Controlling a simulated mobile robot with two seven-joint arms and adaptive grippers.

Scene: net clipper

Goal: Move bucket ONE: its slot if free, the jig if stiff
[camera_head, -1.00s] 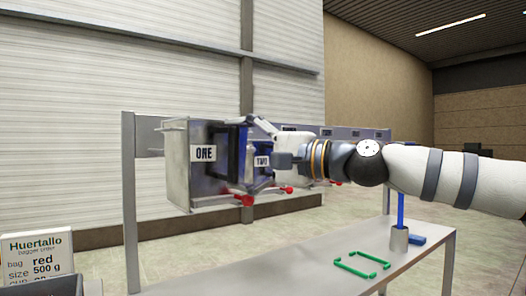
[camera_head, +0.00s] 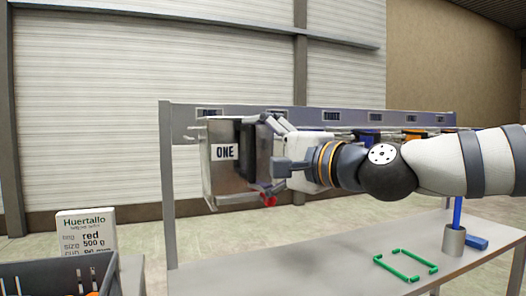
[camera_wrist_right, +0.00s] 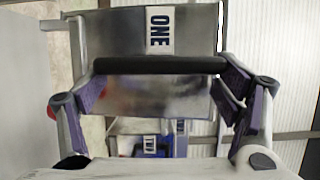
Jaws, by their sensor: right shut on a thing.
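Bucket ONE (camera_head: 222,178), a grey metal bucket with a white ONE label, is in front of the left end of the rail (camera_head: 300,118). My right gripper (camera_head: 264,152) is shut on it from the right. In the right wrist view, bucket ONE (camera_wrist_right: 185,35) lies across the front of my right gripper (camera_wrist_right: 165,90), with a dark bar between the fingers. The bucket looks upright and above the bench. I cannot tell whether it touches the rail. A green bracket outline (camera_head: 405,266) lies on the bench; I cannot tell if it is the jig. My left gripper is out of view.
The bench (camera_head: 320,270) is mostly bare. A grey cup (camera_head: 454,242) with a blue rod and a blue block (camera_head: 478,243) stand at its right. A sign (camera_head: 85,235) and a dark crate (camera_head: 40,270) are at lower left. Blue and orange things hang along the rail's right.

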